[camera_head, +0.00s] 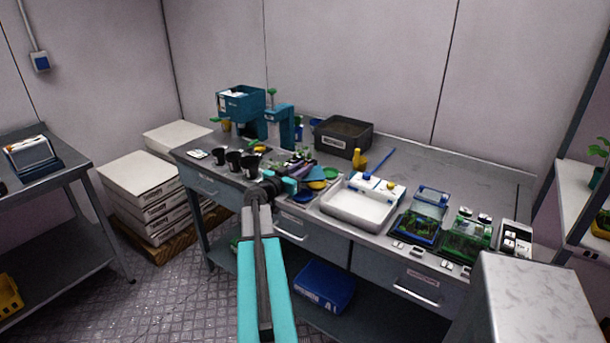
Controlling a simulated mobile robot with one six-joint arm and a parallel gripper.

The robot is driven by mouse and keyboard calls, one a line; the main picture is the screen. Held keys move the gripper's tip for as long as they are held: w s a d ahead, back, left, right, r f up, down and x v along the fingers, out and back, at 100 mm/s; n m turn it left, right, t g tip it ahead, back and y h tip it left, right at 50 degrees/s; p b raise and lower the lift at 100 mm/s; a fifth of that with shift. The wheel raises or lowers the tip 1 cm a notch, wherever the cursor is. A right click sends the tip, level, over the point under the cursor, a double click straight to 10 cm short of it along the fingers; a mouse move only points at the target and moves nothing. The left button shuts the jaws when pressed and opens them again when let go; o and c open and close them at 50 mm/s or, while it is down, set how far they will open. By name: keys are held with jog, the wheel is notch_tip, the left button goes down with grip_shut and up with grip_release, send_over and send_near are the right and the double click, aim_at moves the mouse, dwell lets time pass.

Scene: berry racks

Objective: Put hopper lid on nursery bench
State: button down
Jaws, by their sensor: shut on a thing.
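My gripper (292,182) reaches over the long grey bench (450,177), left of the white tray. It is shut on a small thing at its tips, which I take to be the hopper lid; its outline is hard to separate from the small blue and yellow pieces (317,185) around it. I cannot tell whether the held thing touches the bench. A blue machine with a box-like hopper (240,104) stands at the bench's back left. No label shows which bench is the nursery bench.
Black pots (251,166) stand left of my gripper. A white tray (345,206), a dark crate (343,137), a yellow bottle (359,160) and green-filled clear boxes (465,238) crowd the bench. Its back right is clear. Another table (75,172) stands at left.

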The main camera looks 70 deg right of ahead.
aim_at(306, 177)
jog(key=shift+s+d, duration=0.35)
jog(key=shift+d, duration=0.1)
jog(key=shift+d+f+p, duration=0.1)
jog(key=shift+f+p, duration=0.2)
jog(key=shift+p, duration=0.1)
jog(key=shift+f+p, duration=0.65)
jog(key=shift+f, duration=0.85)
jog(key=shift+f+b, duration=0.4)
jog(key=shift+b, duration=0.55)
jog(key=c, duration=1.6)
grip_release()
jog(key=shift+r+p, duration=0.45)
jog(key=shift+p, duration=0.5)
